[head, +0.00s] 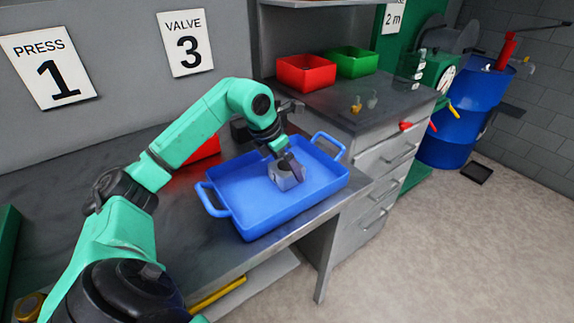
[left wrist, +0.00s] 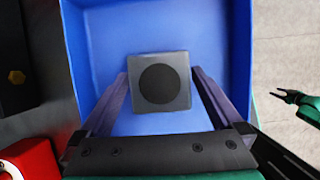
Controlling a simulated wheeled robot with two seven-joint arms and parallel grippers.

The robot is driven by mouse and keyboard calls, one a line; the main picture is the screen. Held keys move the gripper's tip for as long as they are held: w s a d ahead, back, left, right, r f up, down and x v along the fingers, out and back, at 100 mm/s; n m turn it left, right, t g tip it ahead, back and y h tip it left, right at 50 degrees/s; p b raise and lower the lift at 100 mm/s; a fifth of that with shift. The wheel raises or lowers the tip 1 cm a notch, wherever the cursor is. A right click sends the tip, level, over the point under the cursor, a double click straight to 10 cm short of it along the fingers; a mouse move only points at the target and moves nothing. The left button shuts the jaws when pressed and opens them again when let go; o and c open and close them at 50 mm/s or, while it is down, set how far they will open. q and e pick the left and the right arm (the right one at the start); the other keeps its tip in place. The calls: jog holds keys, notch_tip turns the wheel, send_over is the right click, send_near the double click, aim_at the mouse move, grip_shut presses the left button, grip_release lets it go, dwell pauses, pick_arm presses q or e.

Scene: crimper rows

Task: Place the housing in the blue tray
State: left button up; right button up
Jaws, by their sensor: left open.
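The housing (head: 287,180) is a grey block with a round dark opening. It sits in the blue tray (head: 222,176) on the bench, and in the left wrist view the housing (left wrist: 142,97) shows inside the tray (left wrist: 105,18). My left gripper (head: 282,158) is above the housing, pointing down. In the left wrist view my left gripper (left wrist: 159,73) is open, with one finger on each side of the housing and narrow gaps. Part of the housing is hidden by the gripper in the head view. My right gripper (left wrist: 290,95) shows small at the right edge of the left wrist view.
A red bin (head: 203,150) stands behind the tray, partly hidden by my left arm. Red (head: 306,73) and green (head: 356,62) bins stand on the drawer cabinet (head: 372,160) at the right. The tray has raised walls and a handle at each end.

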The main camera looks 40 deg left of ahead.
pick_arm(q)
jog(key=v, duration=1.1)
jog(key=shift+s+r, duration=0.2)
jog(key=shift+r, duration=0.1)
jog(key=shift+a+p, duration=0.1)
jog(key=shift+p, duration=0.2)
